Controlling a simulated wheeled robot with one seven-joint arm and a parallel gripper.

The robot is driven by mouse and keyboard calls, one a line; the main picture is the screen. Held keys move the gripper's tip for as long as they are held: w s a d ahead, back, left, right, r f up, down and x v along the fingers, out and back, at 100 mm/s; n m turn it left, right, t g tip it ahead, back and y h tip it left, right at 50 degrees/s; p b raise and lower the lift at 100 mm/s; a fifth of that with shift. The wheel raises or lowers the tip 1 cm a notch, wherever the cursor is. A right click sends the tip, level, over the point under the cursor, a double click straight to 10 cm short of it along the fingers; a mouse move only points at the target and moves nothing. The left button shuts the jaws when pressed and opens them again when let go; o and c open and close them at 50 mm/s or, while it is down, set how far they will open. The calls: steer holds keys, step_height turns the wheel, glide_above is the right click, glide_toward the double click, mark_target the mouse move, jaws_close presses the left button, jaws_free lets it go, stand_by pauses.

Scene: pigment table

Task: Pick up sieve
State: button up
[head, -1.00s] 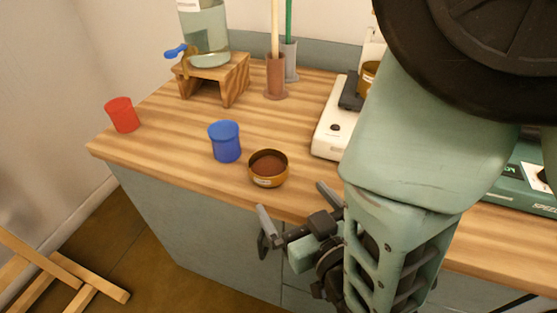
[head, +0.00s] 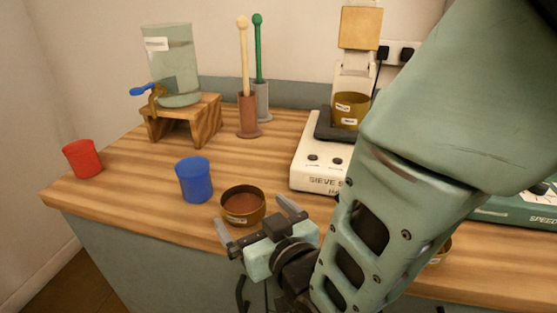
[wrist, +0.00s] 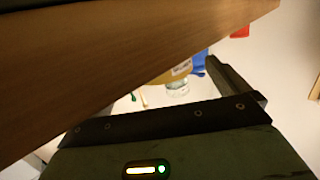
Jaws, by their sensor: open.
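A round brass sieve (head: 242,215) with a white label and brown mesh or powder inside sits upright near the table's front edge. Part of it shows in the wrist view (wrist: 172,76), beyond the table edge. A second brass sieve (head: 350,112) with labels sits on the white sieve shaker (head: 322,168). A third brass rim (head: 443,252) is mostly hidden behind my arm. My gripper (head: 254,218) is open and empty, its fingers spread toward the front sieve from the table's front side. In the head view I cannot tell whether a finger touches it.
A blue cup (head: 194,180) stands close left of the front sieve, and a red cup (head: 82,158) stands further left. A water bottle (head: 175,65) on a wooden stand (head: 205,122) and two pestle-like rods in holders are behind. The table between cups and stand is clear.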

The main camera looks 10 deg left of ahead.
mark_target(236, 195)
steer(key=x, duration=0.5)
steer(key=shift+a+p, duration=0.15)
steer(key=shift+p, duration=0.25)
steer(key=shift+c, duration=0.3)
steer(key=c, duration=1)
